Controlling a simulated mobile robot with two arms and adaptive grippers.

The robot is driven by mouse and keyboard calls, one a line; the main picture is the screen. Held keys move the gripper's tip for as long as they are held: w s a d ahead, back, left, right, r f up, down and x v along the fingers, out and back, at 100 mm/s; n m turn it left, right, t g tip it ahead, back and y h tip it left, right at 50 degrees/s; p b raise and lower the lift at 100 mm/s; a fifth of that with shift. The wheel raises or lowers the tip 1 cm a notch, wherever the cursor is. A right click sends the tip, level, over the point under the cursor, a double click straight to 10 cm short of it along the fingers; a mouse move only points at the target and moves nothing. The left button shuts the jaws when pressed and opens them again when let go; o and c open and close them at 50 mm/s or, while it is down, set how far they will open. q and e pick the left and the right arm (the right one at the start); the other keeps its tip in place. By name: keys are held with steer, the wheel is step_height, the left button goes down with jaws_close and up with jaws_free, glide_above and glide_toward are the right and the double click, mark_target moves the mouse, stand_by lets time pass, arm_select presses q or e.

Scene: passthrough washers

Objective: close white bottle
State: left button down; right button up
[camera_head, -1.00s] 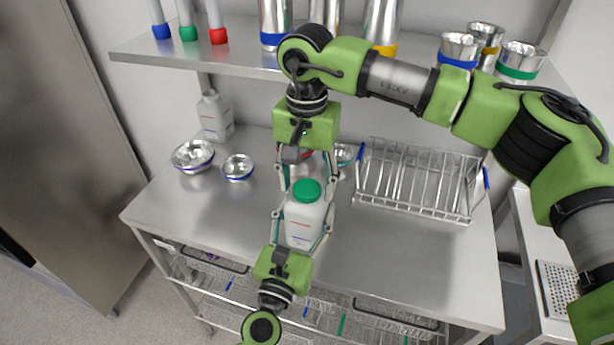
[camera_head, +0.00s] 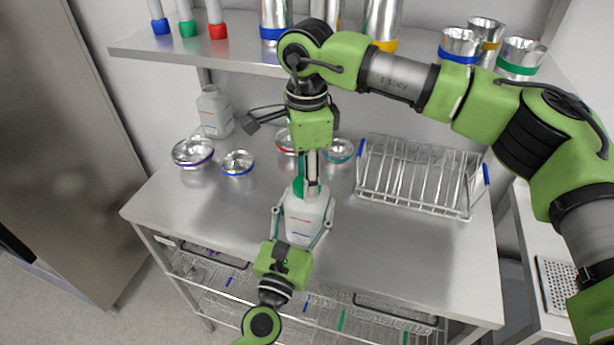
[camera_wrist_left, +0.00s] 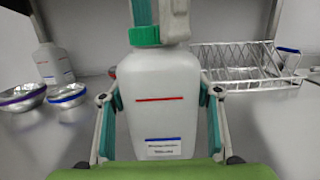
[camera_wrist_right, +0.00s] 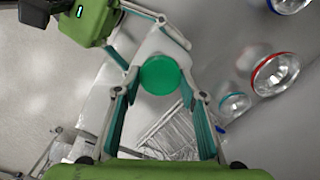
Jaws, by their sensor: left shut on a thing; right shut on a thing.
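The white bottle (camera_head: 304,222) stands upright near the front of the steel table, with a red line and a label on its side. The green cap (camera_head: 298,188) sits on its neck, partly covered by a finger of my right gripper. My left gripper (camera_head: 303,210) is shut on the bottle's body from the front, one finger on each side; the bottle also shows in the left wrist view (camera_wrist_left: 165,105). My right gripper (camera_head: 309,188) points straight down from above and is shut on the cap, which shows from above in the right wrist view (camera_wrist_right: 160,75). The bottle's neck is hidden.
Another white bottle (camera_head: 215,112) stands at the table's back left. Metal bowls (camera_head: 237,163) lie left and behind. A wire rack (camera_head: 415,180) stands to the right. A shelf (camera_head: 240,60) with metal cups and tubes hangs above. The table's front right is clear.

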steer(key=m, duration=1.2)
steer(key=shift+m, duration=0.3)
steer(key=o, duration=1.3)
step_height(320, 180, up, 12)
arm_select(q)
steer(key=c, duration=0.7)
jaws_free()
steer(key=shift+o, duration=0.2)
